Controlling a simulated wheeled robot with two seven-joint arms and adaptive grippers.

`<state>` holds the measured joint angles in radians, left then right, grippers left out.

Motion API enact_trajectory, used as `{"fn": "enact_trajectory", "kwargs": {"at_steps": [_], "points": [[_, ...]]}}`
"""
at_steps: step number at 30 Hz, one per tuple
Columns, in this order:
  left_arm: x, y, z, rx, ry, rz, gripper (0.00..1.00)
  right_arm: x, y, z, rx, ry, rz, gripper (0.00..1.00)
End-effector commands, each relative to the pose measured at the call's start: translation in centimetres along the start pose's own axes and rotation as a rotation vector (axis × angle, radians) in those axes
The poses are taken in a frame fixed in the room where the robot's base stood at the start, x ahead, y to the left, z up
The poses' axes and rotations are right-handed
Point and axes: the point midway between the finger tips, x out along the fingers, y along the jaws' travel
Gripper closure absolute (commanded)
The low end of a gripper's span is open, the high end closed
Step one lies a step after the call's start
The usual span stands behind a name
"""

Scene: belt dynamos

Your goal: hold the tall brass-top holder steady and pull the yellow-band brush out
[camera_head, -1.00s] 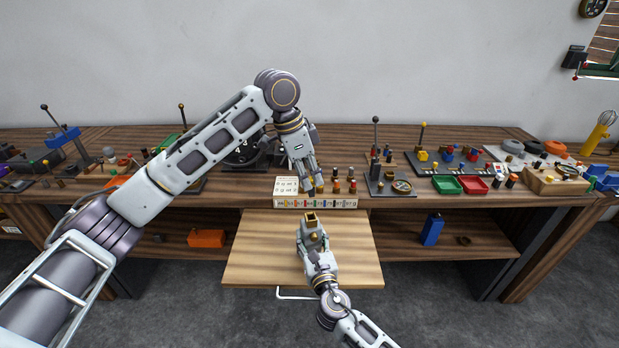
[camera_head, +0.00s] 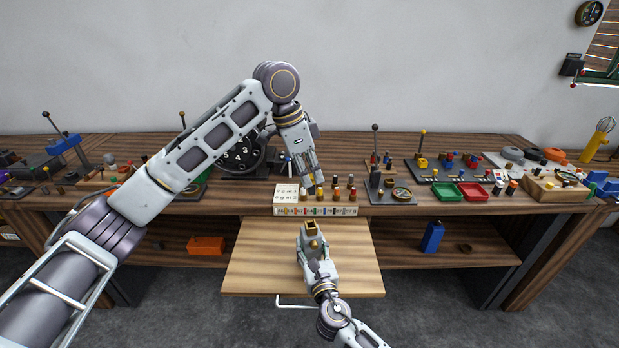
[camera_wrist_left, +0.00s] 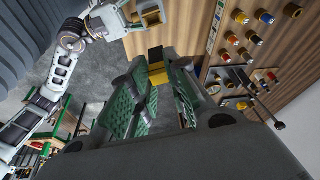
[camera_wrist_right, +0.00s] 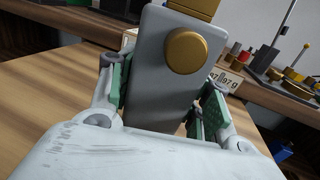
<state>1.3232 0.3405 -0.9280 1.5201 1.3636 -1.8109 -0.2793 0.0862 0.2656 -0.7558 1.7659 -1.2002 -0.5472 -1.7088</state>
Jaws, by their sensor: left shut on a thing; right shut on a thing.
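The tall holder (camera_head: 311,229) is a grey block with a brass top and a round brass knob. It stands upright in my right gripper (camera_head: 312,242), which is shut on it above the pale pull-out board. The right wrist view shows its grey face (camera_wrist_right: 160,70) between the green finger pads. My left gripper (camera_head: 315,187) is above and beyond the holder, apart from it. In the left wrist view a dark piece with a yellow band, seemingly the yellow-band brush (camera_wrist_left: 157,75), is between its green pads. The brush is not clear in the head view.
A white labelled tray (camera_head: 316,210) with several small coloured-band pieces sits at the bench's front edge behind the holder. The wooden pull-out board (camera_head: 255,265) is otherwise clear. Green (camera_head: 445,192) and red (camera_head: 474,192) trays stand at the right.

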Motion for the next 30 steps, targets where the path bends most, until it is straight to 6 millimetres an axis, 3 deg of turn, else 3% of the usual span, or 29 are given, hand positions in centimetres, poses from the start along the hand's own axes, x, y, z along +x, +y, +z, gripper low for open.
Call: {"fn": "enact_trajectory", "kwargs": {"at_steps": [9,23,24,30], "points": [[-1.2,0.0,-0.4,0.0,0.0,0.0,0.97,-0.1,-0.1,-0.4,-0.001,0.006,-0.001,0.94],[-1.3,0.0,-0.4,0.0,0.0,0.0,0.97,-0.1,0.0,-0.4,-0.001,0.006,-0.001,0.94],[-1.3,0.0,-0.4,0.0,0.0,0.0,0.97,-0.1,0.0,-0.4,-0.001,0.006,-0.001,0.49],[-1.3,0.0,-0.4,0.0,0.0,0.0,0.97,0.0,0.0,-0.2,-0.001,0.003,0.0,0.26]]}}
